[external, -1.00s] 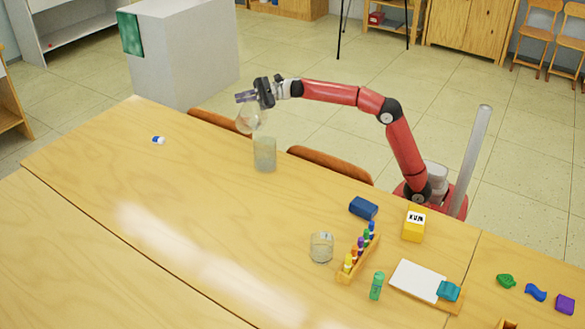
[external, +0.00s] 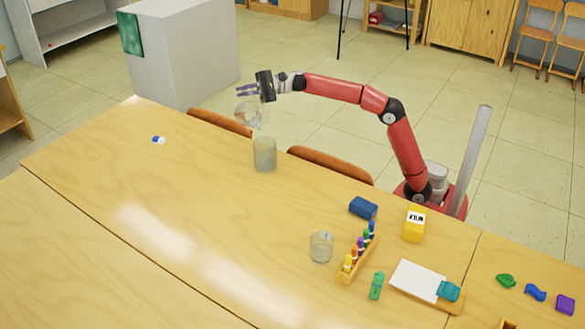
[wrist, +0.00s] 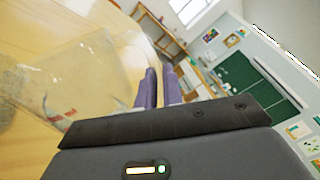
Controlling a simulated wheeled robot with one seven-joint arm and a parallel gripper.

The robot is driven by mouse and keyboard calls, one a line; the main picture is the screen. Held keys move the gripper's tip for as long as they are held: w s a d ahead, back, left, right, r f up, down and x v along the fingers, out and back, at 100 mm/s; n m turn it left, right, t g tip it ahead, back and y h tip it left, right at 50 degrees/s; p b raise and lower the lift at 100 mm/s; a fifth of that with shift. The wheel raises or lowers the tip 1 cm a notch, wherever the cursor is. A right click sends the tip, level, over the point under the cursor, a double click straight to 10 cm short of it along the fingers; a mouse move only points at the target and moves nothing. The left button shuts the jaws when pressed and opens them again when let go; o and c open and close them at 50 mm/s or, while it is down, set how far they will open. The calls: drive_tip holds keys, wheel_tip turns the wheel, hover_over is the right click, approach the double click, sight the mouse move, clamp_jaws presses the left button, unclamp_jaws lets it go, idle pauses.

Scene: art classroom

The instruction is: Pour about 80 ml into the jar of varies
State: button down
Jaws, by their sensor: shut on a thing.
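My gripper (external: 248,91) is shut on a clear glass vessel (external: 247,114), which looks like a rounded flask or jug. It hangs tilted above and slightly left of a tall glass jar (external: 264,154). The jar stands upright near the table's far edge and looks cloudy grey; its liquid level is hard to tell. In the wrist view, my purple fingers (wrist: 147,88) point forward, with the transparent vessel (wrist: 95,75) beside them on the left. I cannot make out a pouring stream. A shorter glass jar (external: 321,247) stands farther right, with no readable label.
A marker rack (external: 357,255), green bottle (external: 376,286), blue block (external: 363,208), yellow box (external: 414,225) and white paper (external: 414,281) stand or lie at right. A blue-white eraser (external: 159,140) lies at left. Chairs (external: 330,164) line the far edge. The table's middle is clear.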

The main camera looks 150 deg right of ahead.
sight(250, 110)
drive_tip(key=shift+w+a+r, duration=0.1)
drive_tip(key=shift+a+r, duration=0.05)
drive_tip(key=shift+r, duration=0.15)
drive_tip(key=shift+w+a+r+n, duration=0.1)
drive_tip(key=shift+a+r+n, duration=0.1)
drive_tip(key=shift+n, duration=0.2)
drive_tip(key=shift+w+a+r+n, duration=0.25)
drive_tip(key=shift+a+r+n, duration=0.2)
drive_tip(key=shift+r+n, duration=0.15)
idle(0.7)
drive_tip(key=shift+w+a+r+n+b, duration=0.3)
drive_tip(key=shift+a+n+b, duration=0.1)
drive_tip(key=shift+a, duration=0.1)
idle(0.5)
drive_tip(key=d+f+m, duration=0.1)
drive_tip(key=s+d+f+m, duration=0.1)
drive_tip(key=f, duration=0.1)
drive_tip(key=s+d+f+m+p, duration=0.1)
drive_tip(key=m, duration=0.1)
drive_tip(key=shift+d+f, duration=0.15)
drive_tip(key=shift+d, duration=0.15)
drive_tip(key=shift+f+m, duration=0.1)
drive_tip(key=shift+m, duration=0.2)
drive_tip(key=shift+s+d+f+m, duration=0.1)
drive_tip(key=shift+d+f+m, duration=0.05)
drive_tip(key=shift+f+m, duration=0.3)
drive_tip(key=shift+s+d+f+m, duration=0.1)
drive_tip(key=shift+d+f+m, duration=0.05)
drive_tip(key=shift+f+m, duration=0.25)
idle(0.6)
